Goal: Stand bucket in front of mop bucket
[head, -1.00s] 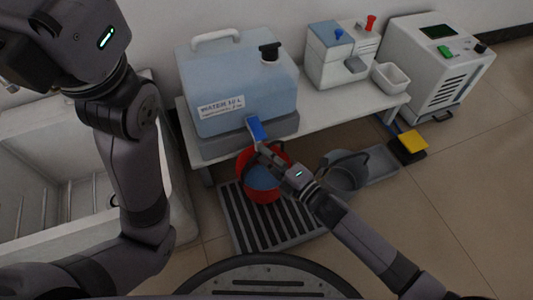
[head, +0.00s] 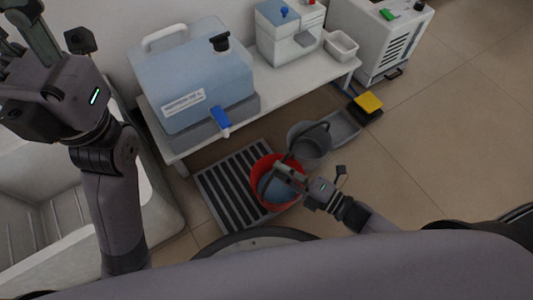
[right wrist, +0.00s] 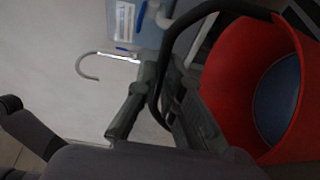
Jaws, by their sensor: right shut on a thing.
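The red bucket (head: 257,176), with blue inside and a dark handle, is at the right edge of the slatted grate in the head view. It also fills the right of the right wrist view (right wrist: 228,82). My right gripper (head: 286,172) is shut on its handle. I cannot tell whether its base touches the floor. The mop bucket (head: 318,148), grey with a dark handle, stands just behind and right of it, partly hidden by the red bucket and its handle. My left gripper (head: 28,35) is raised at the top left, fingers apart and empty.
On the bench stands a blue tank (head: 190,75) with a blue tap (head: 220,118). A white basin (head: 150,205) is at left. A yellow-topped pedal (head: 368,103) is behind right. Floor at right is clear.

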